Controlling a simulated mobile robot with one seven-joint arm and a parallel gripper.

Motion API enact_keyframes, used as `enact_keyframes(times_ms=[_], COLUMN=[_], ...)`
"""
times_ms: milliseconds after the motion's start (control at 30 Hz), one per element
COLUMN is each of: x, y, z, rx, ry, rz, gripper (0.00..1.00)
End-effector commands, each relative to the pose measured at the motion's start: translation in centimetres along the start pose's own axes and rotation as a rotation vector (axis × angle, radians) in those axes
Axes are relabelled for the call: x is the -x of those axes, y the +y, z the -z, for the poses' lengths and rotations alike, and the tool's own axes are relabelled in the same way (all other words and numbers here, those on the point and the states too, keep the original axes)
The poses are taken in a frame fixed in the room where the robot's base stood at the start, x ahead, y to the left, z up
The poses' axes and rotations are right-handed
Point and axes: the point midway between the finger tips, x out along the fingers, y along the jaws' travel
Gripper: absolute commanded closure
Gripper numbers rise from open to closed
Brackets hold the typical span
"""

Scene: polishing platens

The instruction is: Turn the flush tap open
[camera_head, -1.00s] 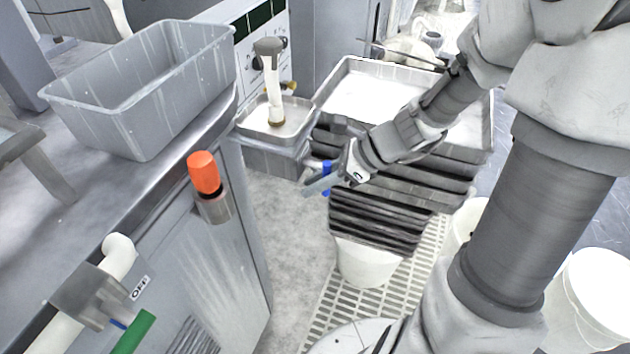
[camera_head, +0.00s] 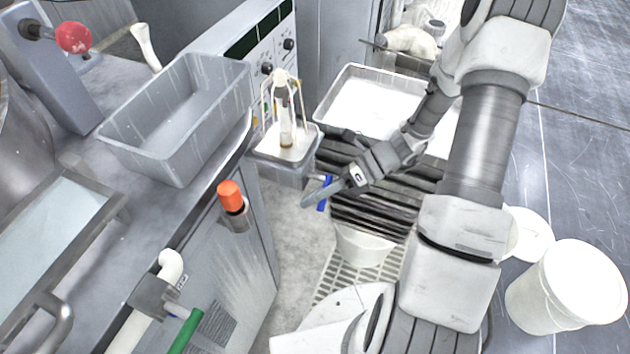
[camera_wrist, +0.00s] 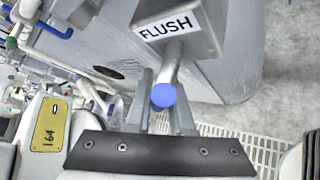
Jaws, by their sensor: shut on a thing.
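The flush tap shows in the wrist view as a grey block with a FLUSH label (camera_wrist: 167,24) and a metal stem ending in a round blue handle end (camera_wrist: 163,96). The handle end lies between the two fingers of my gripper (camera_wrist: 162,112), which are shut on it. In the head view my gripper (camera_head: 322,192) is beside the blue handle (camera_head: 323,196), partly behind the fingers. The tap's body and label cannot be made out there. Left of it, a white post (camera_head: 286,125) stands in a small tray, with thin pale arcs coming down from its top.
A grey tub (camera_head: 185,150) stands on the bench at left. An orange-topped knob (camera_head: 230,196) and a green-handled valve (camera_head: 187,331) are on the bench's front. A white-filled tray (camera_head: 345,100) sits behind my arm. White buckets (camera_head: 565,290) stand at right.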

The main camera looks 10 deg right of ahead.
Motion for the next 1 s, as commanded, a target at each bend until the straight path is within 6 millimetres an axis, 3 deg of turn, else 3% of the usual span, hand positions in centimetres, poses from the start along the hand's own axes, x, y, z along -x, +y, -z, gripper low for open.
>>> enact_keyframes(times_ms=[600,1000], x=[0.4,0.8], y=[2.4,3.1], z=[-0.9,-1.6], rx=[-0.401,-0.567], ry=[-0.112,-0.162], rz=[-0.401,-0.567], gripper=[1.00,1.00])
